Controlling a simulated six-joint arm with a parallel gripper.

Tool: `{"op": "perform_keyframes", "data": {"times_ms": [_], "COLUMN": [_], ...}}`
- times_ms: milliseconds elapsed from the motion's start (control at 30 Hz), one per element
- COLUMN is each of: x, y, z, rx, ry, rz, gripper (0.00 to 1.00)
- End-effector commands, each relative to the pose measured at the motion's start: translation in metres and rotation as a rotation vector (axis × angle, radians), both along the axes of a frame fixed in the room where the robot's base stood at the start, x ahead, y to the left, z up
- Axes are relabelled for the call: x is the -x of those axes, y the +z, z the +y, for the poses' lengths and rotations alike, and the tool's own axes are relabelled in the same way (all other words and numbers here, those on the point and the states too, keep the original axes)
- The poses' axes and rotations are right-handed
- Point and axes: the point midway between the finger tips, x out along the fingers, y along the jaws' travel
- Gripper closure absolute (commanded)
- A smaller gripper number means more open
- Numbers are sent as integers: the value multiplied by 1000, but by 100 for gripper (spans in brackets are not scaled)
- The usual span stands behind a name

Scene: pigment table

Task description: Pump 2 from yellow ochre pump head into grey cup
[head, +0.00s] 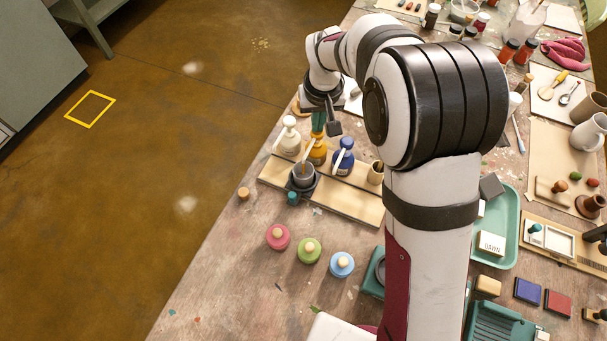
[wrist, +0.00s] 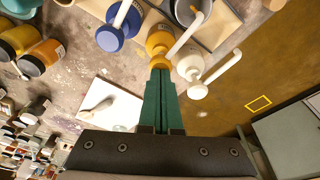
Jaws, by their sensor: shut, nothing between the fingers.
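The yellow ochre pump bottle (head: 317,153) stands on a wooden board between a cream-white pump bottle (head: 290,138) and a blue one (head: 343,160). Its yellow pump head (wrist: 159,42) shows in the wrist view, right beyond my fingertips. My gripper (head: 318,131) is shut and empty, its teal fingers pointing down over this pump head. I cannot tell whether the tips touch it. The grey cup (head: 303,178) stands in front of the yellow ochre bottle, and part of it shows at the wrist view's top edge (wrist: 187,12). What is inside it cannot be made out.
The blue pump (wrist: 117,32) and cream-white pump (wrist: 190,66) flank my fingers closely, with long pale spouts. A small tan cup (head: 375,173) stands right of the blue bottle. Pink (head: 278,237), green (head: 309,250) and light-blue (head: 342,264) knobbed pots stand nearer. The table's left edge is close.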

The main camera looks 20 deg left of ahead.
Motion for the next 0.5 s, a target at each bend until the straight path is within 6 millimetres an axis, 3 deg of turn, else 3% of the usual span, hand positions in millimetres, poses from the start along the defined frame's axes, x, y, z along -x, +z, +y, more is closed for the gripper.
{"op": "perform_keyframes", "data": {"times_ms": [500], "x": [0], "y": [-10], "z": [0], "rx": [2], "ry": [0], "rz": [1], "gripper": [100]}}
